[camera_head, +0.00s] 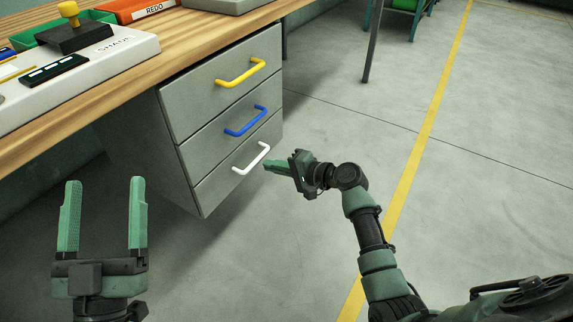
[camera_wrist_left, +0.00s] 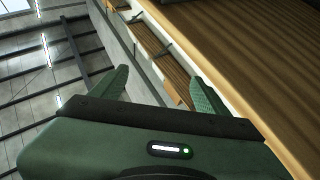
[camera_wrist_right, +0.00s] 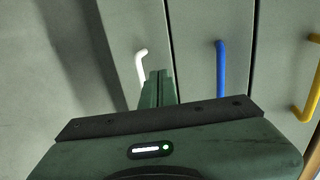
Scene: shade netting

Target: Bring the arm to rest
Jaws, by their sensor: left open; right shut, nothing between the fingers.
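My right gripper (camera_head: 272,166) is shut and empty, just right of the white handle (camera_head: 251,158) of the bottom drawer. In the right wrist view its closed fingers (camera_wrist_right: 160,86) point at the drawer fronts, beside the white handle (camera_wrist_right: 140,68); I cannot tell if they touch it. My left gripper (camera_head: 103,190) is open and empty, in front of the bench at the lower left. Its spread fingers also show in the left wrist view (camera_wrist_left: 160,88).
The grey drawer unit (camera_head: 222,128) under the wooden bench (camera_head: 190,48) has a yellow handle (camera_head: 240,72) and a blue handle (camera_head: 246,121) above the white one. The drawers look closed. An orange REDO bin (camera_head: 135,10) stands on the bench.

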